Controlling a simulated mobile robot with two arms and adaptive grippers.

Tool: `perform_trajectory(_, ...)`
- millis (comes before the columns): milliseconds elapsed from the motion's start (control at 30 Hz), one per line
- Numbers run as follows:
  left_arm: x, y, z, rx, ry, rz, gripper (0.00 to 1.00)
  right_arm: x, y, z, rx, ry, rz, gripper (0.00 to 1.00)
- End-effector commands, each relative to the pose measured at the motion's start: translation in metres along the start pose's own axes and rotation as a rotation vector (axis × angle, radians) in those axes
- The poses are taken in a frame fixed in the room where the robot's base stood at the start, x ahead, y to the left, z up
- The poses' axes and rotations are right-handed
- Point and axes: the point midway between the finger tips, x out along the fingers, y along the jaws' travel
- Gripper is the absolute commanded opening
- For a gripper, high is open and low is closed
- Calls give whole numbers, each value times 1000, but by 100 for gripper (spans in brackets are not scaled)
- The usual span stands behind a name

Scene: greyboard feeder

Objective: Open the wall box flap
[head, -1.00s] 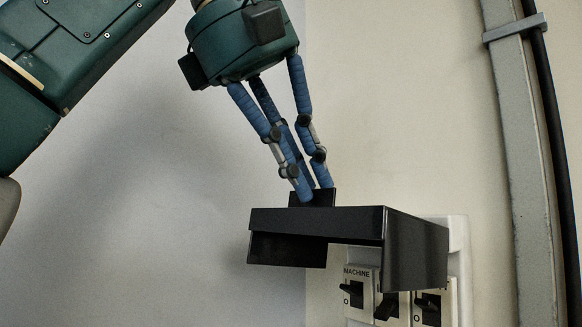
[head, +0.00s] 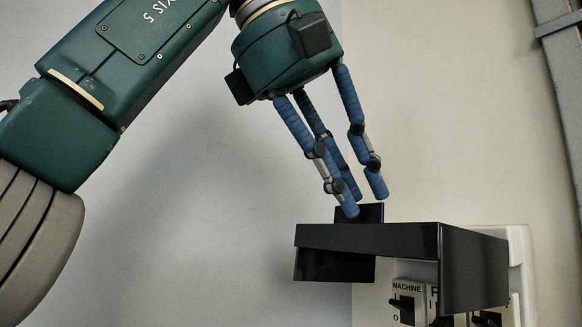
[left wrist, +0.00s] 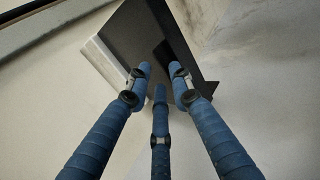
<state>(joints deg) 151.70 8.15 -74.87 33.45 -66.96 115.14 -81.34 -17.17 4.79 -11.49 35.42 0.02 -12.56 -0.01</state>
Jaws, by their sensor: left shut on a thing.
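The black wall box flap (head: 370,238) is raised and stands out from the box like a hood, with labelled switches showing beneath it. A small black tab (head: 373,213) stands up from its top. My left gripper (head: 363,203) comes down from above with its blue fingers at the tab; it is shut on the tab, though one fingertip looks slightly above it. The left wrist view shows the three fingers (left wrist: 160,80) pointing at the dark flap (left wrist: 137,35); the exact contact is unclear. My right gripper is not in view.
The pale box body (head: 520,250) is fixed to the wall. Several black switches, one marked MACHINE (head: 406,288), sit under the flap. A grey vertical conduit (head: 560,70) runs at the right. The wall to the left is bare.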

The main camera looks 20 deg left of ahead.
Motion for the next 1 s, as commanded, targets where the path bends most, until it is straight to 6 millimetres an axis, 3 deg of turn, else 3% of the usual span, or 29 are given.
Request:
perform_trajectory(133,-20,-10,-1,-3,3,11,16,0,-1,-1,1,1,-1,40)
perform_trajectory(400,-58,-65,-1,-1,2,11,16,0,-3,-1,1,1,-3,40)
perform_trajectory(600,-79,-94,-1,-2,2,9,16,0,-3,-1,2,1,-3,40)
perform_trajectory(1000,-88,-109,0,0,-2,6,16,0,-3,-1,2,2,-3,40)
